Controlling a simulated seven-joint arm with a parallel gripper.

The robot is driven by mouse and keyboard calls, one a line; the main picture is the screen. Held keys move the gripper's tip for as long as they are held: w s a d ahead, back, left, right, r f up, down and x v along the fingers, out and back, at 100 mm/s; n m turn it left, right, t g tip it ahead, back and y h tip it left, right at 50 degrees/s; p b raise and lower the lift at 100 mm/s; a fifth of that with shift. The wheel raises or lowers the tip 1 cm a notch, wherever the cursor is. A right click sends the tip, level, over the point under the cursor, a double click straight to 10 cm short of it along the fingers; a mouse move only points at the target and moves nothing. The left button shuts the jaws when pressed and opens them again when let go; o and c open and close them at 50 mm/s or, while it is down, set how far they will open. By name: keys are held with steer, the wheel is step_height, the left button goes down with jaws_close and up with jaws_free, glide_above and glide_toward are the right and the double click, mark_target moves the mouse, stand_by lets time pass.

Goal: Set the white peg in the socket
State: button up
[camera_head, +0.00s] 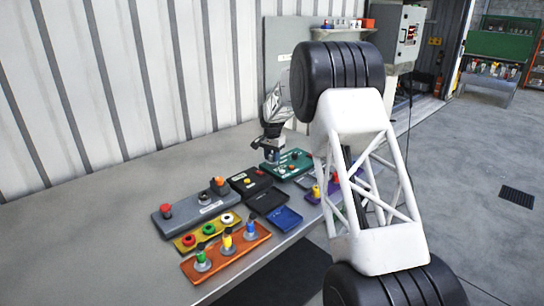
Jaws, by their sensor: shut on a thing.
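My gripper (272,157) points down over the far part of the bench, at the left end of the green board (301,168). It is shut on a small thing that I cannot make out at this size. I cannot tell whether that thing touches the board. No white peg shows clearly in this view. A white-topped round piece (227,218) sits at the right end of the yellow board (187,248), beside a green and a red one. I cannot tell which fitting is the socket. My arm hides part of the bench to the right of the green board.
An orange board (228,258) holds green, yellow and blue-topped pieces nearest the front. A grey board (190,219), a black box (250,181), a black tray (267,200) and a blue tray (286,219) stand close together. The bench (100,210) is clear at left.

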steer(key=o, duration=1.4)
steer(key=shift+r, duration=0.1)
steer(key=shift+r, duration=3.85)
steer(key=shift+s+r, duration=0.1)
